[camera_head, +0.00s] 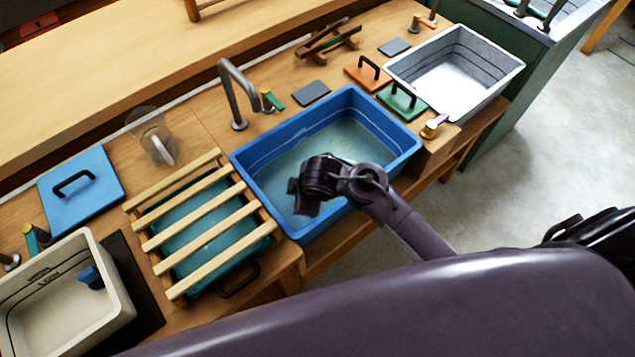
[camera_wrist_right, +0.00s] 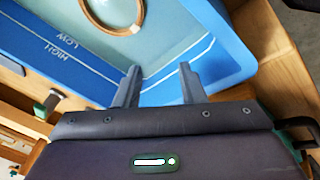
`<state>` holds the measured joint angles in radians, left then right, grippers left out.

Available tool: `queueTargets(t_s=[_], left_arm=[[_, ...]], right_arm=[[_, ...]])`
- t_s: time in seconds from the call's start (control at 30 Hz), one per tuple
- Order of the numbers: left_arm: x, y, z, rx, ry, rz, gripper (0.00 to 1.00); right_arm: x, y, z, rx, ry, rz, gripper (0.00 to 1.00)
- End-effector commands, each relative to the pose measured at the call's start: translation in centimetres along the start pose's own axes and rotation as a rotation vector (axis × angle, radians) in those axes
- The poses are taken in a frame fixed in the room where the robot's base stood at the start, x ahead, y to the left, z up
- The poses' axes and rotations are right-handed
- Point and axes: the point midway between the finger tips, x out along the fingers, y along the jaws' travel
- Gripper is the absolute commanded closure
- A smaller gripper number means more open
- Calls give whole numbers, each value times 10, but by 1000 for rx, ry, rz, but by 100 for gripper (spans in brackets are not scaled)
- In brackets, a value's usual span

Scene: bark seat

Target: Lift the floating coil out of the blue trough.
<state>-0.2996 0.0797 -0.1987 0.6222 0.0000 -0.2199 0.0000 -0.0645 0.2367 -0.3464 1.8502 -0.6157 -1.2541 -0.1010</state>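The blue trough (camera_head: 400,158) holds clear greenish water and stands in the middle of the bench. A tan ring, the coil (camera_wrist_right: 140,22), is partly in view at the top edge of the right wrist view, over the water. I cannot make it out in the head view, where my arm covers part of the trough. My right gripper (camera_head: 303,197) is above the trough. In the right wrist view its two fingers (camera_wrist_right: 159,68) are apart with nothing between them, in front of the trough's rim and wall, and the coil lies beyond them. My left gripper is not in view.
A slatted wooden rack (camera_head: 205,232) stands left of the trough, with a grey tap (camera_head: 236,100) behind. A white-grey basin (camera_head: 510,68) is at the right, a cream basin (camera_head: 112,290) at the left. Lids with handles (camera_head: 402,103) lie between the trough and the right basin.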

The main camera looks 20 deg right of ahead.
Motion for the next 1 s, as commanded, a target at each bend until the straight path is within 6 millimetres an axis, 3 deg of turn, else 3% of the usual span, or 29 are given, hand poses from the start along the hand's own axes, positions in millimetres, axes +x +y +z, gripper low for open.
queueTargets(t_s=[0.17, 0.27, 0.4, 0.6, 0.8, 1.0], left_arm=[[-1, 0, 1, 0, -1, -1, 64], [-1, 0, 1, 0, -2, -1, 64], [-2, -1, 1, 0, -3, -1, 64], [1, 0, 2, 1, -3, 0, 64], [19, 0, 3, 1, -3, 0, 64], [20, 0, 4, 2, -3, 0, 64]], right_arm=[[38, 23, -6, -411, -17, -73, 64], [51, 40, 10, -635, -50, -158, 64], [52, 64, 43, -824, -98, -280, 64], [46, 79, 70, -918, -128, -377, 64], [66, 72, 79, -925, -128, -388, 64], [82, 62, 88, -923, -130, -389, 64]])
